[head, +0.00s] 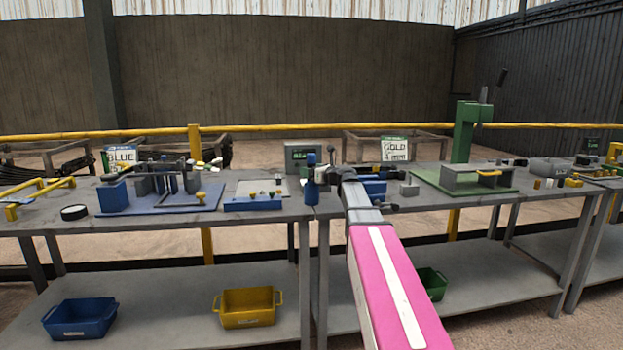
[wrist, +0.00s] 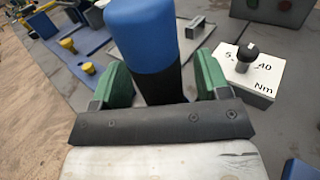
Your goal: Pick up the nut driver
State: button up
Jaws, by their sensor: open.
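An upright tool with a blue top and a dark lower part, which looks like the nut driver (wrist: 146,35), stands between my fingers in the wrist view. In the head view it appears as a blue upright shape (head: 311,161) just left of my gripper (head: 331,174). My gripper also shows in the wrist view (wrist: 163,78), with one green finger on each side of the tool. The fingers are open, with a gap visible on the right side. The tool's lower end is hidden behind my gripper.
A white block marked Nm (wrist: 254,76) with a black knob stands to the right in the wrist view. A blue fixture (head: 160,202) with clamps lies left on the bench. A green press stand (head: 466,135) is at the right. Bins sit on the lower shelf (head: 180,300).

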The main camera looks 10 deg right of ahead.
jog(key=shift+c, duration=0.3)
jog(key=c, duration=1)
jog(key=shift+c, duration=0.6)
jog(key=shift+r, duration=0.1)
